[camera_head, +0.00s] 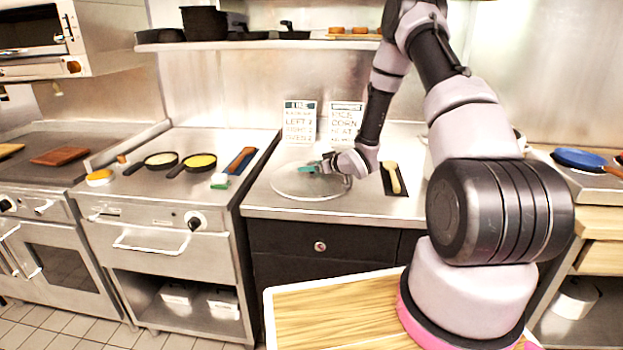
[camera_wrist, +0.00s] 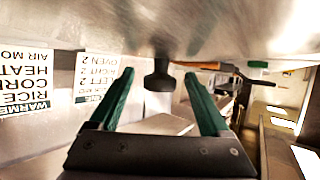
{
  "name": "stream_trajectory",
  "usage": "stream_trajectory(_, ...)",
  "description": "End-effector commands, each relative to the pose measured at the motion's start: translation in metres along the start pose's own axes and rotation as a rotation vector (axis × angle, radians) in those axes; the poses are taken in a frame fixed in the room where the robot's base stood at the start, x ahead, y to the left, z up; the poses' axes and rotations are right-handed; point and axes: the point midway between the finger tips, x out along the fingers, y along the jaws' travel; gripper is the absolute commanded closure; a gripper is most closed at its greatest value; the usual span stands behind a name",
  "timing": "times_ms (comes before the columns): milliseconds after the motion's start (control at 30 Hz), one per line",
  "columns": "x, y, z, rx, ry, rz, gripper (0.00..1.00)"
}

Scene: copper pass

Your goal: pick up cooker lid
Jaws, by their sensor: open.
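The cooker lid (camera_head: 297,188) is a round, clear, glassy disc lying on the steel counter in the head view. My gripper (camera_head: 312,168) is low over the lid, its green fingers reaching in from the right. The wrist view is upside down, with the broad grey surface of the lid or counter across the top. A dark knob (camera_wrist: 160,76) sticks out from that surface. It shows between the two green fingers of my open gripper (camera_wrist: 158,82), near their tips. I see no finger touching the knob; its exact depth is hard to tell.
Two printed sign cards (camera_head: 299,121) stand behind the lid against the wall. A dark tray with a yellowish utensil (camera_head: 394,178) lies right of my gripper. The stove at left holds pans (camera_head: 197,162). A shelf (camera_head: 262,44) with pots runs above.

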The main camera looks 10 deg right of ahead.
Motion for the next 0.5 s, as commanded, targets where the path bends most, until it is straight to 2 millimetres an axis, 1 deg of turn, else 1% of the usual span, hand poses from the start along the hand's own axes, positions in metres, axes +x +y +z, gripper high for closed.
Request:
stream_trajectory(67,0.0045,-0.0002,0.0002,0.000,-0.001,0.000,0.19)
stream_trajectory(267,0.0048,0.0001,0.0001,0.001,-0.001,0.001,0.19)
stream_trajectory(300,0.0047,0.0001,0.0001,0.001,-0.001,0.001,0.27)
stream_trajectory(367,0.0047,0.0002,0.0000,0.001,-0.001,0.001,0.50)
stream_trajectory(400,0.0046,0.0002,0.0000,0.001,-0.001,0.001,0.65)
stream_trajectory(500,0.0045,0.0002,0.0000,0.001,0.000,0.001,1.00)
